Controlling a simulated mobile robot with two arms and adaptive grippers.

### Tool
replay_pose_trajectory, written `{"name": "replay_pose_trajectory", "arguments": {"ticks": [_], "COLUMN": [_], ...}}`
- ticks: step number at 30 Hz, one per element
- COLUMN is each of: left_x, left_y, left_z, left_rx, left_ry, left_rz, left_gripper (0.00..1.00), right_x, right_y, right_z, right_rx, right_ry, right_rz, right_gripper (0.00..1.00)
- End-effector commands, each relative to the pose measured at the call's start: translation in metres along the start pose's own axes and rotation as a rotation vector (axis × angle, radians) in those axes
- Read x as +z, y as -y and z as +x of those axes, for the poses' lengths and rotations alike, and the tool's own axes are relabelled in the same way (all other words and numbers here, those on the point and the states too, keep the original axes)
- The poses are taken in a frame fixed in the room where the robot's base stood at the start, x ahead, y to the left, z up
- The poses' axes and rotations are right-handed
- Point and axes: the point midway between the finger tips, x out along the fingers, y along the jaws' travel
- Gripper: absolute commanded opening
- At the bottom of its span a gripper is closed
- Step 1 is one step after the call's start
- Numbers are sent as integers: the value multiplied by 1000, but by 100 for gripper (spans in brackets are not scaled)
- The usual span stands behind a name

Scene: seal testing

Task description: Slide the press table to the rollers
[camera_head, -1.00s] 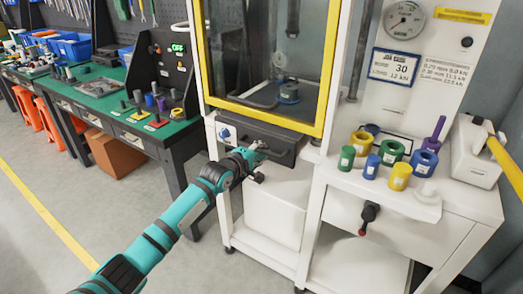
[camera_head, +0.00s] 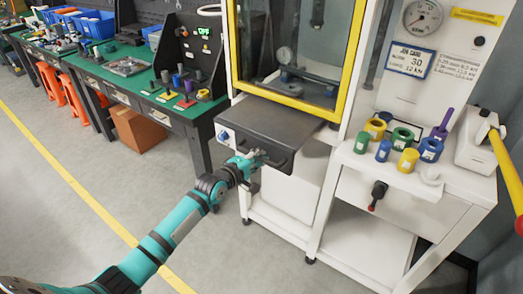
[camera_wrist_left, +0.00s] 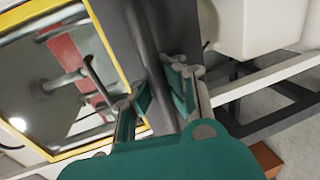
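The press table (camera_head: 270,126) is a dark grey slab. It sticks out of the white press cabinet, below the yellow-framed window (camera_head: 290,100). A dark handle (camera_head: 275,163) runs along its front. My left gripper (camera_head: 254,159) is at the left part of this handle. In the left wrist view my left gripper (camera_wrist_left: 160,91) has its teal finger pads on either side of a dark grey bar, which fills the gap between them. How firmly the pads press is hard to see. No rollers can be clearly made out. My right gripper is not in view.
A white side bench (camera_head: 355,170) on the right holds several coloured rings and cylinders. A dark crank with a red knob (camera_head: 376,196) sticks out of its front. A green-topped workbench (camera_head: 160,105) stands at the left. The floor in front is clear.

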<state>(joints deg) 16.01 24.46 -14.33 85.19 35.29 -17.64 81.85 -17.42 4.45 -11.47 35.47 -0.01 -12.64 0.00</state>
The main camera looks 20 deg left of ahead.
Motion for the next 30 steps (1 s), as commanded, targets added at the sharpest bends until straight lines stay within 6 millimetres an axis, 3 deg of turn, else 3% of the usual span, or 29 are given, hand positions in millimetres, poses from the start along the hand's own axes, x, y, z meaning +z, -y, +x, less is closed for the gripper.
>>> {"name": "replay_pose_trajectory", "arguments": {"ticks": [7, 15, 25, 30], "left_x": [0, -1, 0, 0], "left_y": [-3, -3, -2, -2], "left_z": [1, 1, -1, -13], "left_rx": [7, 6, 5, 5], "left_ry": [-1, -1, -1, 0], "left_rz": [0, 1, 1, 0], "left_gripper": [2, 37, 38, 38], "right_x": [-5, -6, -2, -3], "right_y": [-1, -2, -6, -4], "right_z": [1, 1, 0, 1], "right_rx": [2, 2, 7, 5], "right_ry": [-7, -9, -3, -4], "right_rz": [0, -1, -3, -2], "right_gripper": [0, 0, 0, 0]}}
